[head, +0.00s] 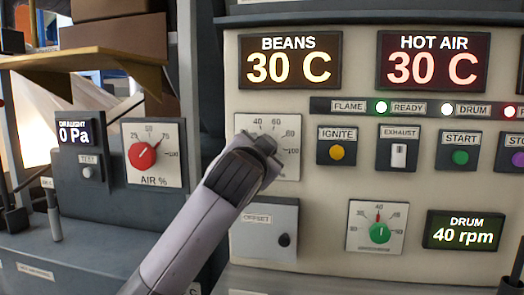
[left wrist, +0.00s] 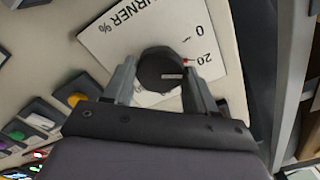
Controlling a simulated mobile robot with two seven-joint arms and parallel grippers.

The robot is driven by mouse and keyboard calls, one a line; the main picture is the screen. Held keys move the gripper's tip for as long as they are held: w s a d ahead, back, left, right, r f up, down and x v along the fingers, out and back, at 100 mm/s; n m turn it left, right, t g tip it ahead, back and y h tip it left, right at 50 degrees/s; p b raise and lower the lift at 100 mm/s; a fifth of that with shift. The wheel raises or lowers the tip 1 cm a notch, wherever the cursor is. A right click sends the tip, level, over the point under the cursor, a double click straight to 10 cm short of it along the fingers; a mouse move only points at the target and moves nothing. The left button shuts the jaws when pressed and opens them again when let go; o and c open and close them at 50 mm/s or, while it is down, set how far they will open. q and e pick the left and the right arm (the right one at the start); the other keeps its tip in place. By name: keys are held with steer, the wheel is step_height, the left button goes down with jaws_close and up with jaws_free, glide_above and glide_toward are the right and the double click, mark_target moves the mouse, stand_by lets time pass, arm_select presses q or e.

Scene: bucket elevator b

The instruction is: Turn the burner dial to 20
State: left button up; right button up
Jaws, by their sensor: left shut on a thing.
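The burner dial (left wrist: 160,68) is a dark round knob on a white plate (left wrist: 112,36) lettered "BURNER %", with 0 and 20 visible in the left wrist view. My left gripper (left wrist: 162,78) is shut on the knob, one finger on each side. A small white line on the knob's face points toward the 20 side, and a small red mark shows near the 20. In the head view my left gripper (head: 258,145) covers the knob, and only the upper and right parts of the burner plate (head: 289,168) show, with 40, 60, 80 and 100.
A red air dial (head: 143,156) is to the left. A green dial (head: 379,232) sits below right of the burner plate. An ignite button (head: 337,152) and exhaust switch (head: 398,153) are right of it. The beans display (head: 289,62) and hot air display (head: 431,62) read 30 C.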

arm_select(q)
steer(key=o, duration=1.1)
steer(key=shift+c, duration=0.2)
steer(key=shift+s, duration=0.15)
steer(key=s+a+b, duration=0.1)
steer(key=s, duration=0.5)
steer(key=shift+s+a, duration=0.2)
steer(key=shift+s, duration=0.2)
